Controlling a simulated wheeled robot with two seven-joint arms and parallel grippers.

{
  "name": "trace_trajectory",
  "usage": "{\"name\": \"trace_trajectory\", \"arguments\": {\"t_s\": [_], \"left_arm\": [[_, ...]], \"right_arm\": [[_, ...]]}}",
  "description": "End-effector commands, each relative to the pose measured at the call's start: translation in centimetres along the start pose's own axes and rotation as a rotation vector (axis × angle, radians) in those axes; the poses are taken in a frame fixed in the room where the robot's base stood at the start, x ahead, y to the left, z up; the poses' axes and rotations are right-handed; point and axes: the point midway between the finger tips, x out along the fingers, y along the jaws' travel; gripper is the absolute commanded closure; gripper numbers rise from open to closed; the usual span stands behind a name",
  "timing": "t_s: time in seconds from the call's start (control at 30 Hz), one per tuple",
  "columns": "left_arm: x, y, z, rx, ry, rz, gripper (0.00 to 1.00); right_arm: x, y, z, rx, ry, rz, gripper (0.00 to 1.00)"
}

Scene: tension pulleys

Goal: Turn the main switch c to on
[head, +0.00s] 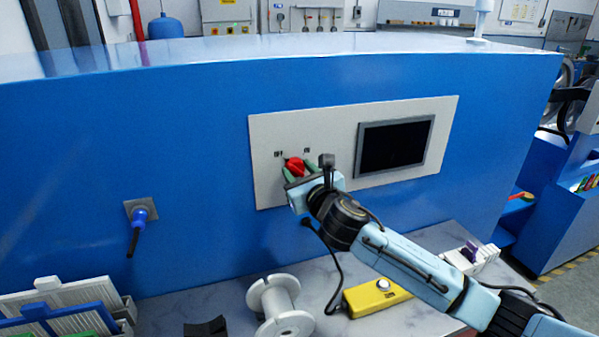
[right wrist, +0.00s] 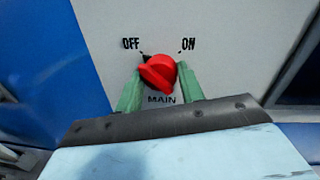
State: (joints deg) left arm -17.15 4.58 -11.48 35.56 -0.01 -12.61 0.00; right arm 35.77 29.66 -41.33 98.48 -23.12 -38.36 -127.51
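The main switch (right wrist: 158,72) is a red knob on a light panel, with "MAIN" printed below it. "OFF" is printed at its upper left and "ON" at its upper right. A small dark mark at the knob's upper edge lies toward OFF. In the head view the red knob (head: 294,166) shows between the green fingers. My right gripper (right wrist: 160,80) has one green finger on each side of the knob, spread apart. A slim gap seems to show at the right finger; contact on the left is unclear. My left gripper is not in view.
A dark screen (head: 394,145) is set in the panel right of the switch. Below, the bench holds a white spool (head: 279,305), a yellow box with a button (head: 377,298) and grey trays (head: 60,295). A blue plug (head: 141,215) sits at left on the blue housing.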

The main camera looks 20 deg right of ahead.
Motion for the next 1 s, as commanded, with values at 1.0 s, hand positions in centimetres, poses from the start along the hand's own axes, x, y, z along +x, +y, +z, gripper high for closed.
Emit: {"name": "trace_trajectory", "arguments": {"t_s": [1.0], "left_arm": [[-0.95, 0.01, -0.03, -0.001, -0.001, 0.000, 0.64]], "right_arm": [[-0.05, 0.02, -0.25, 0.528, -0.038, -0.007, 0.85]]}}
